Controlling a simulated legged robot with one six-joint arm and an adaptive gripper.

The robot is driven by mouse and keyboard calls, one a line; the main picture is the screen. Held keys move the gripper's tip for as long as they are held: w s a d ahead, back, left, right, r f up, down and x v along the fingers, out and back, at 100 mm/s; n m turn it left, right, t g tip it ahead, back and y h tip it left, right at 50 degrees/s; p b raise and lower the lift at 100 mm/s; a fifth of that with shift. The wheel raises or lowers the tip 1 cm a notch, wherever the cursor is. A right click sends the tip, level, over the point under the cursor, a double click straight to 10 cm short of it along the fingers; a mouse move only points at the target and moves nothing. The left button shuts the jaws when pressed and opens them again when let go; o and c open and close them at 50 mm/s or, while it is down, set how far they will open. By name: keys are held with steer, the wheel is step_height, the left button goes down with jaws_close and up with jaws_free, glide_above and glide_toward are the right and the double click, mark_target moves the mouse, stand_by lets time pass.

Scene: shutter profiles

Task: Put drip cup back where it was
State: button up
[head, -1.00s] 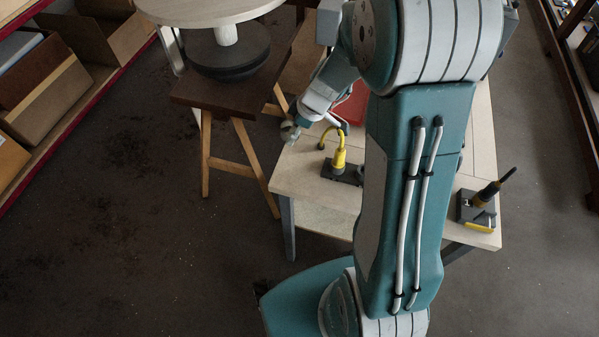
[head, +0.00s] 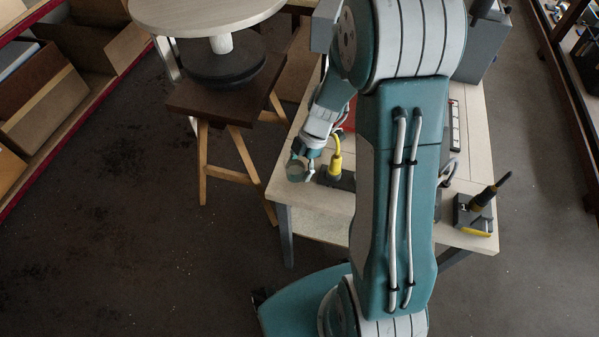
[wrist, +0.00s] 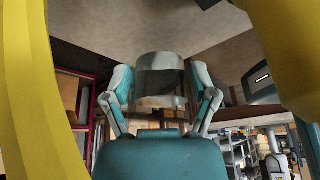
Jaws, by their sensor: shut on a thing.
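My gripper (head: 299,161) is at the near left corner of the pale workbench (head: 330,200) in the head view. It is shut on the drip cup (head: 295,171), a small grey-green round cup. In the wrist view the cup (wrist: 160,80) shows as a grey metallic cylinder between my two teal and grey fingers. The cup looks close to the bench edge; I cannot tell whether it touches the bench top.
A yellow-handled tool (head: 334,158) in a dark holder stands just right of my gripper. Another yellow and black tool (head: 484,197) stands on the bench at right. A dark wooden stool (head: 205,104) with a round disc turntable (head: 205,12) is at left.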

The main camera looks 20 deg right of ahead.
step_height(320, 180, down, 3)
steer(key=shift+r, duration=0.15)
steer(key=o, duration=1.1)
